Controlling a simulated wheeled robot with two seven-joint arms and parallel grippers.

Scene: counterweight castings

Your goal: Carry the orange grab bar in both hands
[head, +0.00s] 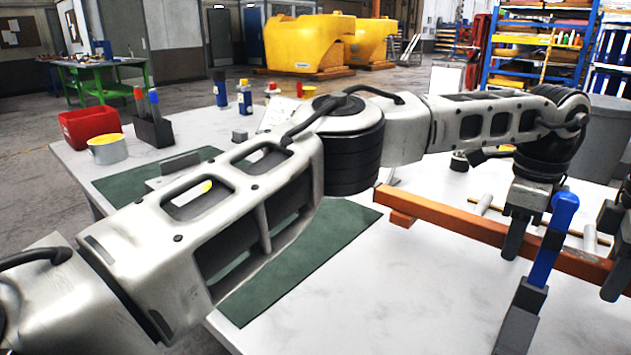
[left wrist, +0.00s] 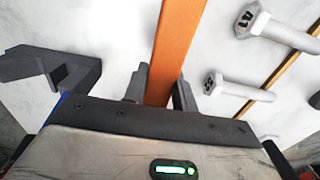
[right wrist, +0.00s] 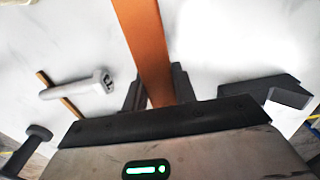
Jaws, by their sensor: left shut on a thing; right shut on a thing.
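The orange grab bar (head: 450,217) runs from the middle of the head view to its right edge, over the white table. A short orange block (head: 402,218) shows under its left end. My left gripper (head: 517,235) is shut on the bar; in the left wrist view the bar (left wrist: 180,40) passes between its fingers (left wrist: 160,92). My right gripper (head: 612,280), partly cut off by the head view's edge, is also shut on the bar, which shows between its fingers (right wrist: 157,92) in the right wrist view. I cannot tell whether the bar touches the table.
Pale numbered castings (left wrist: 235,88) lie beside the bar, with thin wooden strips (left wrist: 290,65). A blue-handled dark piece (head: 562,220) stands in front of the bar.

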